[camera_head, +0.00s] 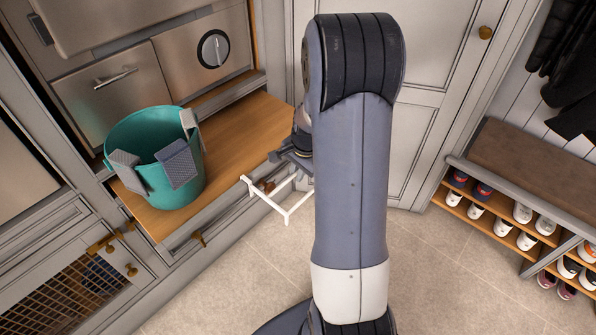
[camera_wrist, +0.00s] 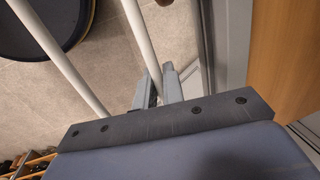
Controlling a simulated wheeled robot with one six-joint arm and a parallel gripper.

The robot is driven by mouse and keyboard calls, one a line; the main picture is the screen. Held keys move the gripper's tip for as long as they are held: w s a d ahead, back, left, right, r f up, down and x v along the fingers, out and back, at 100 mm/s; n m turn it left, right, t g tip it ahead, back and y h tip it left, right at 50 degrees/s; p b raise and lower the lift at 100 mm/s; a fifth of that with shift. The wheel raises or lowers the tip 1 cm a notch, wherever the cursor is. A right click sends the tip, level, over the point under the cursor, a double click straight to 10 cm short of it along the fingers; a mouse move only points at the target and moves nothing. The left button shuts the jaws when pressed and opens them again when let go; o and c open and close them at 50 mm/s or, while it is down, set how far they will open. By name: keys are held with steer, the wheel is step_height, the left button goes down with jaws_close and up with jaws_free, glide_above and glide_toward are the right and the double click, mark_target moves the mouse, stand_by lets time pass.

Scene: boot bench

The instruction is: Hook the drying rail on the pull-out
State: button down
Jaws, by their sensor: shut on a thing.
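The drying rail (camera_head: 285,216) is a white bent-rod frame. It hangs in front of the pull-out (camera_head: 240,137), a wooden board with a grey front, near the right part of its front edge. My gripper (camera_head: 287,160) is shut on the rail; my arm hides part of both. In the wrist view, the fingers (camera_wrist: 160,86) close around one white rod of the rail (camera_wrist: 141,38), and a second rod runs to the left. The wood of the pull-out (camera_wrist: 287,55) shows at right. I cannot tell whether the rail's end touches the pull-out's edge.
A teal bucket (camera_head: 139,132) with grey cloth-like pieces on its rim stands on the left of the pull-out. A shoe rack (camera_head: 513,172) and dark coats (camera_head: 568,65) are at right. The tiled floor (camera_head: 430,265) is clear in front.

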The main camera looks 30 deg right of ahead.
steer(key=c, duration=1.4)
jaws_free()
steer(key=shift+c, duration=0.2)
step_height(320, 180, up, 11)
steer(key=s+p, duration=0.1)
steer(key=s, duration=0.1)
steer(key=shift+d+f, duration=0.2)
steer(key=shift+d, duration=0.2)
steer(key=shift+f, duration=0.15)
steer(key=f, duration=0.3)
steer(key=w+f, duration=0.1)
steer(key=f, duration=0.3)
steer(key=w+f+b, duration=0.1)
steer(key=f, duration=0.2)
steer(key=shift+a+f, duration=0.3)
steer(key=shift+a, duration=0.1)
steer(key=shift+r, duration=0.35)
